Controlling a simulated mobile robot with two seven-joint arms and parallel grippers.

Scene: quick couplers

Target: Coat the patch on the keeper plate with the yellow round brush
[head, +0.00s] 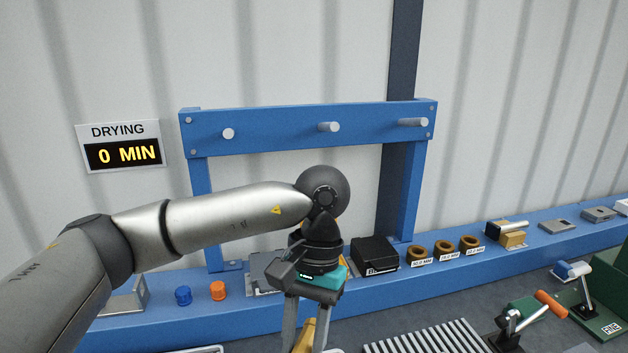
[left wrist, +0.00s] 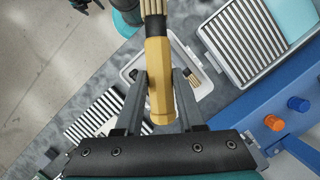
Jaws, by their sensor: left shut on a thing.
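My left gripper (head: 305,345) points down over the near part of the bench and is shut on the yellow brush. The brush shows in the left wrist view as a yellow handle (left wrist: 159,82) between the fingers, with a dark ferrule and tan bristles at the upper end. In the head view only a bit of yellow (head: 304,336) shows between the fingers. A grey plate (head: 262,270) on the blue ledge is partly hidden behind the gripper. I cannot tell which plate is the keeper plate, and no patch is clearly visible. My right gripper is not in view.
A blue frame with pegs (head: 305,128) stands behind. The ledge bears blue (head: 183,295) and orange (head: 218,290) caps, a black box (head: 375,256) and brown rings (head: 445,249). A ribbed rack (head: 425,340) and clamp (head: 522,315) lie right. The drying sign (head: 122,153) reads 0 MIN.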

